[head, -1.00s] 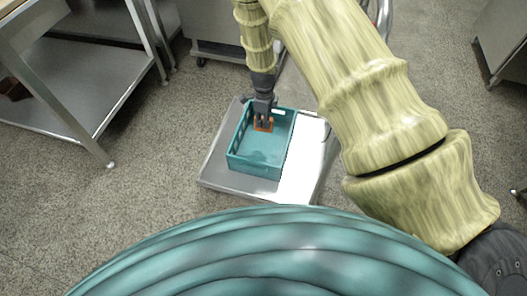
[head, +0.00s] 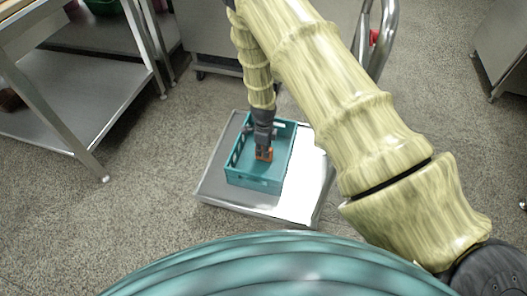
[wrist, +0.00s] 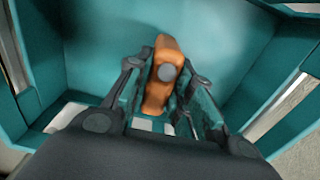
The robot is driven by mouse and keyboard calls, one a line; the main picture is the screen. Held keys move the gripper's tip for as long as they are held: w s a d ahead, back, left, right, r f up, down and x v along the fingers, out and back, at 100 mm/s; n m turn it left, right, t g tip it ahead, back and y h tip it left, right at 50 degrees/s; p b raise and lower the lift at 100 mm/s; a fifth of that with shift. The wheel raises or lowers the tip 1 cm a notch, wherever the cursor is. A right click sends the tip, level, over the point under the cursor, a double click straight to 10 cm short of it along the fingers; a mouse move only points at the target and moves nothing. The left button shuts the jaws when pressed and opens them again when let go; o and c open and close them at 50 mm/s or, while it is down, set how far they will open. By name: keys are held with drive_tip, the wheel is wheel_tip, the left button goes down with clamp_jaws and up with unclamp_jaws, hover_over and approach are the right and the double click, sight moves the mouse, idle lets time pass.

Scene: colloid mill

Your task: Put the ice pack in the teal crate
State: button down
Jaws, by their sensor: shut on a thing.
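The teal crate (head: 256,183) is an open box with slotted sides, standing on a low metal platform in the head view. Its inner walls (wrist: 250,40) fill much of the wrist view. My gripper (head: 264,149) points down inside the crate's outline. It is shut on an orange piece with a round grey spot, which I take for the ice pack (wrist: 160,90). The ice pack also shows in the head view (head: 264,155), below the fingertips. I cannot tell whether it touches the crate floor.
The metal platform (head: 220,196) extends around the crate, with a bright bare area on its right. A steel table with a lower shelf (head: 75,95) stands at the left. Steel cabinets stand at the back and right. The speckled floor (head: 140,215) is clear around the platform.

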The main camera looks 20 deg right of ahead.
drive_tip(key=shift+f, duration=0.3)
drive_tip(key=c, duration=1.3)
unclamp_jaws()
drive_tip(key=shift+o, duration=0.2)
wheel_tip(320, 180, up, 12)
drive_tip(key=p, duration=0.5)
drive_tip(key=shift+r, duration=0.15)
